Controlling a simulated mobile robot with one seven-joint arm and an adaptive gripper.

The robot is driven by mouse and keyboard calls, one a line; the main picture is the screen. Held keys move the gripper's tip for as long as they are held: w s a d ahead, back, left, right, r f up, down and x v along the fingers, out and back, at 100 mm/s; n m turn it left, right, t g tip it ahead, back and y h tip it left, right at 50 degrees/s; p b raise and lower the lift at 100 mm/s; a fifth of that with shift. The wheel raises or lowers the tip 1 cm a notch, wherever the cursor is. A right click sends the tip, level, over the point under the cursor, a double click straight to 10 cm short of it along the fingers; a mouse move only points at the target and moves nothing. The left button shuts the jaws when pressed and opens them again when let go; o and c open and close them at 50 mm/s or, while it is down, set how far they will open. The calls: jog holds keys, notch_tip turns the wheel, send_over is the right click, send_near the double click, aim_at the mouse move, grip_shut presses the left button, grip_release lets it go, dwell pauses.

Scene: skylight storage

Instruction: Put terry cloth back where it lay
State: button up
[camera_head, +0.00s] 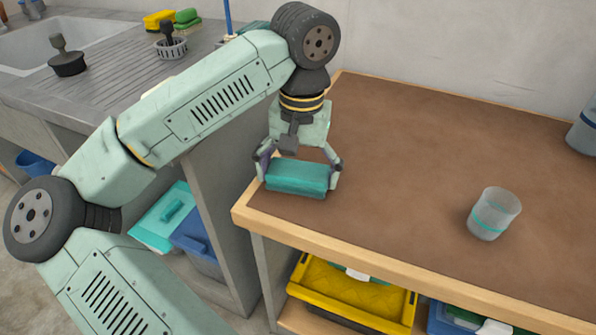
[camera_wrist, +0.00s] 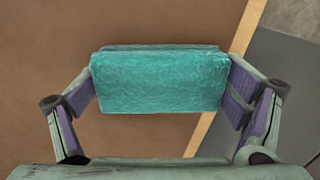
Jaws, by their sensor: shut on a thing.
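The terry cloth (camera_head: 297,178) is a folded teal block. My gripper (camera_head: 300,172) is shut on it, with one finger at each end, at the left front corner of the brown tabletop (camera_head: 400,150). In the wrist view the cloth (camera_wrist: 160,80) lies level between the two purple-padded fingers of my gripper (camera_wrist: 160,90). The brown top lies beneath most of it, and its wooden edge passes under the right end. I cannot tell whether the cloth touches the top or hangs just above it.
A clear cup with a teal band (camera_head: 493,214) stands on the tabletop at right. A grey container (camera_head: 583,130) is at the far right edge. A sink counter (camera_head: 100,75) with plungers and sponges is at left. A yellow crate (camera_head: 350,291) sits below. The middle of the tabletop is clear.

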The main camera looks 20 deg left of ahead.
jog(key=o, duration=0.9)
jog(key=shift+o, duration=0.2)
jog(key=shift+r, duration=0.15)
jog(key=shift+w+d+r+p, duration=0.1)
jog(key=shift+w+r+p, duration=0.05)
jog(key=shift+r+p, duration=3.15)
jog(key=shift+r+b, duration=0.5)
jog(key=shift+b, duration=0.15)
notch_tip(320, 180, up, 8)
jog(key=shift+f, duration=0.25)
jog(key=shift+w, duration=0.1)
